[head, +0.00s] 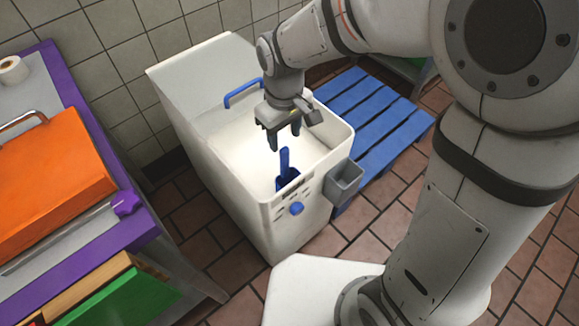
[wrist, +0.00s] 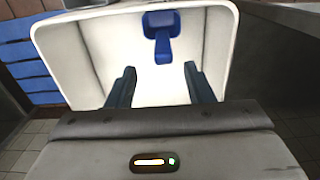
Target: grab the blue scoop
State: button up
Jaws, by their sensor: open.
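The blue scoop (head: 285,168) stands in the white bin (head: 240,232), its handle pointing up near the front wall. In the wrist view the blue scoop (wrist: 161,32) lies ahead of the fingers at the bin's far side, its handle toward me. My gripper (head: 283,137) is over the bin, above the scoop's handle and apart from it. In the wrist view my gripper (wrist: 161,84) has its two dark fingers spread with nothing between them. The scoop's lower part is partly hidden by the bin's front wall in the head view.
The white bin's rim (wrist: 233,50) surrounds the scoop. A grey holder (head: 343,181) hangs on its right side. A blue handle (head: 243,92) is at its back. A blue pallet (head: 365,115) lies right. A purple-edged table (head: 140,228) with an orange case (head: 50,180) stands left.

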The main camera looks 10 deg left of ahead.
aim_at(283, 147)
jog(key=f+b, duration=0.1)
jog(key=f, duration=0.6)
jog(key=shift+s+a+f+b, duration=0.1)
jog(key=shift+a+f+b, duration=0.15)
jog(key=shift+b, duration=0.1)
grip_shut()
